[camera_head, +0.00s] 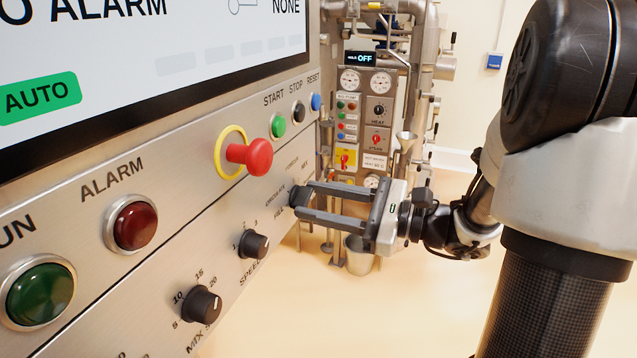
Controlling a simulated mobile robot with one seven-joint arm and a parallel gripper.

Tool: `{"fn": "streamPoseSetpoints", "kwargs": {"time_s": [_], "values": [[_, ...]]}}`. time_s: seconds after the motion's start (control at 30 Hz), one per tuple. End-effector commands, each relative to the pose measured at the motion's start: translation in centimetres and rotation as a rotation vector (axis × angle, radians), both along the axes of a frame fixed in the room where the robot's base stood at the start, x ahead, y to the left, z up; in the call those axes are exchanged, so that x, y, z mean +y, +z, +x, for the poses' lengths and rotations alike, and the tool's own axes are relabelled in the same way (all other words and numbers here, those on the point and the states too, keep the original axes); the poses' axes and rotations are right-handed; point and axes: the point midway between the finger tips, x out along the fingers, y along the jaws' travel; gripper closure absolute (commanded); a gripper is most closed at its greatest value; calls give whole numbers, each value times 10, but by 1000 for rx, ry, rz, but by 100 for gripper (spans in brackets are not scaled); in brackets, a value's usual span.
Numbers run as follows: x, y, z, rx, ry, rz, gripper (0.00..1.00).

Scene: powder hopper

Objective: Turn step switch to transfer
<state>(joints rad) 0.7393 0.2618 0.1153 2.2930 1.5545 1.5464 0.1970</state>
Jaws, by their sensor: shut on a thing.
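The step switch (296,196) is a dark knob on the lower strip of the slanted metal panel, near its right end. Small labels surround it; one looks like "CIRCULATE", and the rest are too small to read surely. My gripper (304,199) reaches in from the right, with its two long grey fingers shut on the knob, one above and one below. The fingertips hide much of the knob, so I cannot tell where its pointer stands.
A red emergency button (256,156) sticks out up-left of the switch. The speed knob (254,244) and mix knob (201,304) sit lower left. Green, black and blue buttons line the upper right. A second control panel (365,120) with pipes stands behind. The floor at right is clear.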

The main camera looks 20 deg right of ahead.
Motion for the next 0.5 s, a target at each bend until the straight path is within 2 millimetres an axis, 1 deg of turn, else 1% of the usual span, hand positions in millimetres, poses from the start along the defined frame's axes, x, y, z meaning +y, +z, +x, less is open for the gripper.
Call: {"fn": "streamPoseSetpoints", "kwargs": {"time_s": [0.03, 0.3, 0.5], "values": [[0, 6, 0, 37, 1, 24, 85], [0, 3, -1, 200, 0, 143, 85], [0, 1, -1, 280, -1, 200, 85]]}}
